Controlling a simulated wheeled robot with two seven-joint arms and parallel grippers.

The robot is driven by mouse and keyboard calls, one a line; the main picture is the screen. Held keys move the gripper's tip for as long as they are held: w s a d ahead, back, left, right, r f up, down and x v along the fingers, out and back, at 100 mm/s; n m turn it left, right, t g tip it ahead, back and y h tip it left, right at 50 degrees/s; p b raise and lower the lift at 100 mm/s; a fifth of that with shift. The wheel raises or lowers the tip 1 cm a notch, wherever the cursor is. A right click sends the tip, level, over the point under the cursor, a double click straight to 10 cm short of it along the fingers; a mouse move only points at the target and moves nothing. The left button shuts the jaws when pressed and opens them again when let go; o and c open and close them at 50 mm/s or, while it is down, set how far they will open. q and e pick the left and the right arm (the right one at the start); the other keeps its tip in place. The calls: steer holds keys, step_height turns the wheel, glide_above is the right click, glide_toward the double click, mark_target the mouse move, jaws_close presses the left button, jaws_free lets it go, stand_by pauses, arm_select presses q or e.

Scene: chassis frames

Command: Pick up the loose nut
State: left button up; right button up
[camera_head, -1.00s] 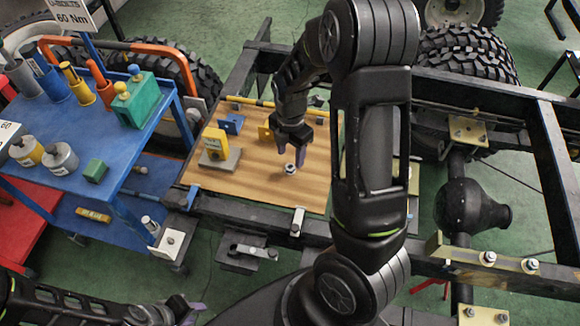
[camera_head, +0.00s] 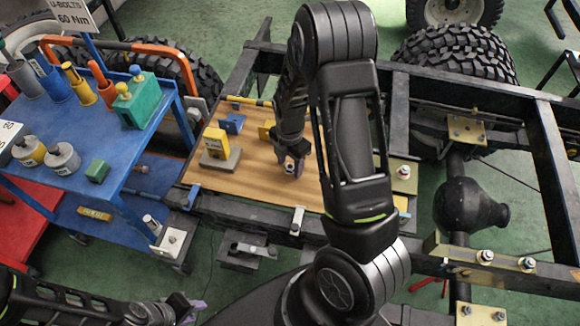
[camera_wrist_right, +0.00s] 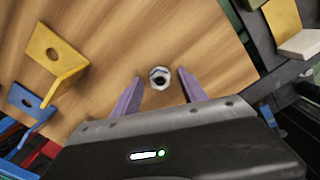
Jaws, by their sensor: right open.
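The loose nut (camera_wrist_right: 159,78) is a small silver hex nut lying on the wooden board (camera_wrist_right: 130,25). In the right wrist view it sits between and slightly beyond the tips of my right gripper (camera_wrist_right: 160,84), whose purple fingers are spread apart. In the head view the nut (camera_head: 290,168) shows between the fingers of my right gripper (camera_head: 291,168), low over the board; whether the fingers touch the board I cannot tell. My left gripper (camera_head: 190,312) is at the bottom left of the head view, away from the board; its jaw gap is unclear.
A yellow bracket (camera_wrist_right: 55,55) and a blue bracket (camera_wrist_right: 25,105) stand on the board. A yellow block on a grey base (camera_head: 218,150) is left of my right gripper. A blue tool cart (camera_head: 75,190) stands left, and black chassis rails (camera_head: 480,90) surround the board.

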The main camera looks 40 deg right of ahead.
steer(key=shift+c, duration=0.4)
jaws_close()
stand_by(0.4)
